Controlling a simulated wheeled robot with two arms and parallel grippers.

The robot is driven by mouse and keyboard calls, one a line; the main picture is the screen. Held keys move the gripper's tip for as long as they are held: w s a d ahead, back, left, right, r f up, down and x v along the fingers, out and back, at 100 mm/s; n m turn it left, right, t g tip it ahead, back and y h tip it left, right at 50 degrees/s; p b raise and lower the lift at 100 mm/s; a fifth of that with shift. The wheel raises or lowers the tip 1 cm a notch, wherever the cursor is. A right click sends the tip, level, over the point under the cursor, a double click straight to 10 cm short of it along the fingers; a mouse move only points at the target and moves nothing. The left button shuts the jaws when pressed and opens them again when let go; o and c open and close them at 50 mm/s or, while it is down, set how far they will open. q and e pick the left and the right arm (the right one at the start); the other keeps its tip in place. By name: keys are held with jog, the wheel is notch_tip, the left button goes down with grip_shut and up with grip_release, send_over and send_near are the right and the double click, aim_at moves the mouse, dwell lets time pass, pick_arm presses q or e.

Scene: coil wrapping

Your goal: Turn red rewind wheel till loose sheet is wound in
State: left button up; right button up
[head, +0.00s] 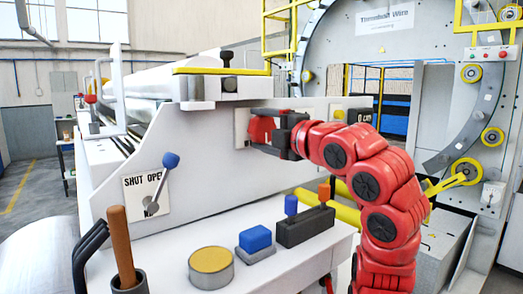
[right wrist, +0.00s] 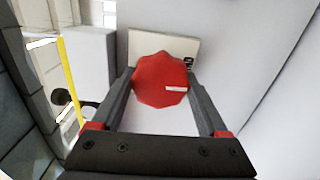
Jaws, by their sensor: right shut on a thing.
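The red rewind wheel (head: 262,128) sits on the white machine panel, with a pale plate behind it. In the right wrist view the wheel (right wrist: 160,80) is a faceted red knob with a white mark pointing right. My right gripper (head: 272,134) is shut on the wheel, one finger on each side, as the right wrist view (right wrist: 160,88) shows. Part of the wheel is hidden by the fingers in the head view. A large white roll (head: 185,80) lies behind the panel; I cannot make out a loose sheet. My left gripper is not in view.
A blue-knobbed lever (head: 170,161) stands at the "SHUT OPEN" plate. The white shelf below holds a yellow-topped tin (head: 211,265), a blue block (head: 255,239), a dark block with blue and orange knobs (head: 305,226), and a cup with a brown handle (head: 122,250).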

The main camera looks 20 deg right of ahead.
jog(key=m+b, duration=0.4)
jog(key=b, duration=0.1)
jog(key=m+b, duration=0.2)
jog(key=shift+f, duration=0.3)
jog(key=m+b, duration=0.1)
jog(key=m, duration=0.2)
jog(key=shift+r+b, duration=0.2)
jog(key=shift+b, duration=0.15)
jog(key=shift+d+m, duration=0.1)
jog(key=shift+m, duration=1.6)
jog(key=o, duration=1.2)
jog(key=shift+o, duration=0.2)
jog(key=shift+r, duration=0.15)
